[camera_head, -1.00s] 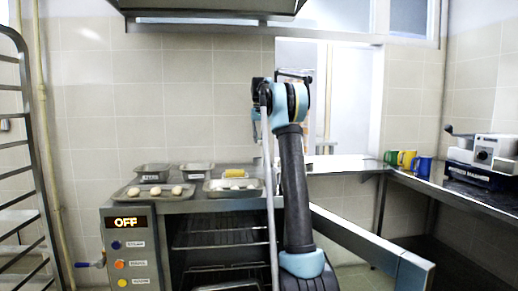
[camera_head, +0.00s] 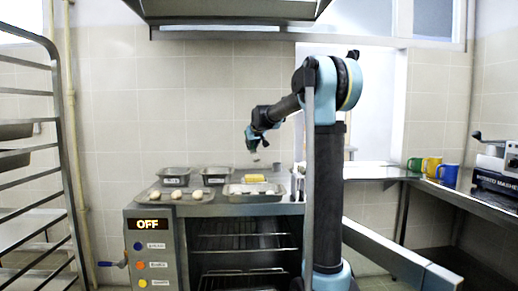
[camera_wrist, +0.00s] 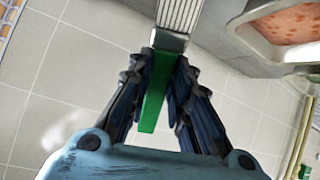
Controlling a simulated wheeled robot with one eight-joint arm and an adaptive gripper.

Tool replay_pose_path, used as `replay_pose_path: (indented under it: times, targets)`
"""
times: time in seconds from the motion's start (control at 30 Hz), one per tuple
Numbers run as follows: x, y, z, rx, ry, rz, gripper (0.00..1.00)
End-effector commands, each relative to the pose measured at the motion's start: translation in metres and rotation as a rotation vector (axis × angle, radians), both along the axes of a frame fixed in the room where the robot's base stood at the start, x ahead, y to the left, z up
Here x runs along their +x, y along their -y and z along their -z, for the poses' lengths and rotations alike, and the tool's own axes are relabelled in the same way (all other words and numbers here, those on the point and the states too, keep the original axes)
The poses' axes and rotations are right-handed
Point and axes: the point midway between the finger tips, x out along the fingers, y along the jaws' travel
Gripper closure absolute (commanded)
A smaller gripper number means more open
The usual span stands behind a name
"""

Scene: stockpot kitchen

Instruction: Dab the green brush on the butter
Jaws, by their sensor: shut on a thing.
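My gripper (camera_wrist: 160,100) is shut on the green brush (camera_wrist: 155,95) in the wrist view. Its green handle lies between the dark fingers, and a pale ribbed part extends from it to the top edge. In the head view my gripper (camera_head: 253,143) hangs above the oven top, over the yellow butter (camera_head: 254,178) and apart from it. The butter is a small block at the back of a shallow metal tray (camera_head: 232,196). The brush is too small to make out clearly in the head view.
Two labelled metal containers (camera_head: 175,176) stand behind a tray (camera_head: 153,200) of several pale round pieces, left of the butter. A rack (camera_head: 66,130) stands at left. Open air surrounds my gripper.

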Motion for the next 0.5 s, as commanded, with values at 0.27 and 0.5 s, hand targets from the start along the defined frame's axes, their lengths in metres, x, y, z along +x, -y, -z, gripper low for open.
replay_pose_path:
  times: [0.27, 0.5]
  targets:
    - [-0.008, -0.009, 0.001, 0.011, 0.058, -0.02, 1.0]
    - [-0.008, -0.009, 0.02, 0.011, 0.057, -0.02, 1.0]
